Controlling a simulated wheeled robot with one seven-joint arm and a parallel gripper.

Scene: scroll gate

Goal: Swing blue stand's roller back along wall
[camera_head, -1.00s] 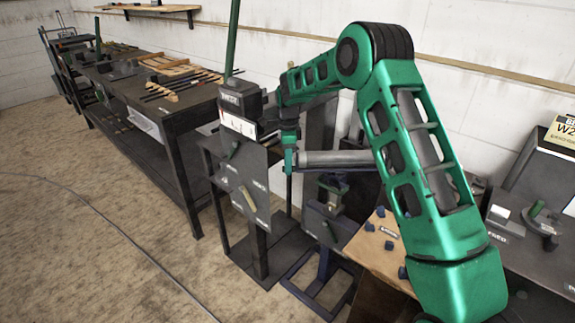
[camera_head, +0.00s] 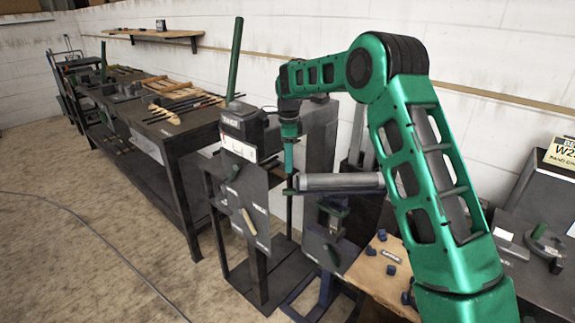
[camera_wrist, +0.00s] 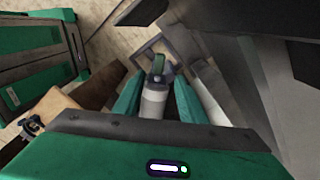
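The blue stand has a dark blue base (camera_head: 318,303) on the floor, with a dark post and a grey panel above it. Its roller (camera_head: 340,182) is a grey horizontal cylinder whose right end is hidden behind my arm. My gripper (camera_head: 289,175) points down at the roller's left end. In the wrist view my gripper's two green fingers (camera_wrist: 157,92) stand apart, one on each side of a light grey cylinder (camera_wrist: 153,103). This cylinder looks like part of the roller; contact is not clear. A green handle (camera_wrist: 158,66) shows just beyond it.
A dark machine stand with a grey panel (camera_head: 247,197) and a tall green lever (camera_head: 235,60) stands just left of my gripper. A long dark workbench (camera_head: 185,140) runs further left. A wooden board with blue knobs (camera_head: 385,262) lies to the right. Floor at left is clear except a cable.

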